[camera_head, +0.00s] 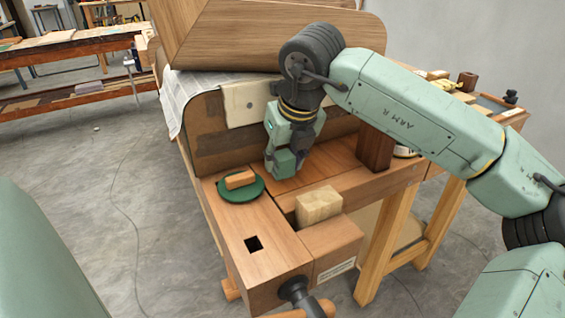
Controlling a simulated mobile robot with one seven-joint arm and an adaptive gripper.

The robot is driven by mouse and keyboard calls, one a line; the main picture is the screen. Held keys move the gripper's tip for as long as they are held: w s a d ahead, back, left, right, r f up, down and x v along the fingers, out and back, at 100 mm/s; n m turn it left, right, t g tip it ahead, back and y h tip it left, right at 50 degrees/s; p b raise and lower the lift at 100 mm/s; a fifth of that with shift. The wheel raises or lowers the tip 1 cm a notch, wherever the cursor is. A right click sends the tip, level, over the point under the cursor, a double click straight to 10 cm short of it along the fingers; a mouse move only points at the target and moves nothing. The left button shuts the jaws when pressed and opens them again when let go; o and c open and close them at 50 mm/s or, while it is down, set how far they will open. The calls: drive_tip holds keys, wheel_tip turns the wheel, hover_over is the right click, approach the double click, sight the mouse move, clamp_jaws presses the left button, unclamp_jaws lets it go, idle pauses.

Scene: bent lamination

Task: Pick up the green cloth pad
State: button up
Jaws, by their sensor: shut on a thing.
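My gripper (283,158) points down over the wooden bench, in front of the brown upright board. It is shut on a small green piece at its fingertips, which looks like the green cloth pad. Its colour is close to that of my arm, so its edges are hard to tell. I cannot tell whether it touches the bench top. A round dark green disc (256,195) lies flat on the bench to the left and nearer, with an orange-brown block (239,180) on it. The gripper is apart from this disc.
The wooden bench (270,225) also bears a pale wood block (319,204) and a dark brown upright block (375,148). A large curved wooden piece (250,35) stands behind my gripper. A dark vise screw (300,294) sticks out in front. Grey floor is free at left.

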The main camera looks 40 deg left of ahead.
sight(281, 152)
drive_tip(key=shift+r, duration=0.6)
wheel_tip(281, 152, up, 2)
drive_tip(key=shift+r+b, duration=0.2)
drive_tip(key=shift+b, duration=0.25)
drive_tip(key=s+d+b, duration=0.1)
drive_tip(key=s+d, duration=0.2)
drive_tip(key=s, duration=0.1)
drive_tip(key=s+d+r+b, duration=0.1)
drive_tip(key=s+d, duration=0.3)
drive_tip(key=s+d+b, duration=0.1)
drive_tip(key=s+d, duration=0.2)
drive_tip(key=s, duration=0.1)
drive_tip(key=shift+d+r, duration=0.2)
drive_tip(key=shift+d, duration=0.15)
drive_tip(key=o, duration=0.5)
drive_tip(key=shift+c, duration=0.2)
drive_tip(key=c, duration=0.5)
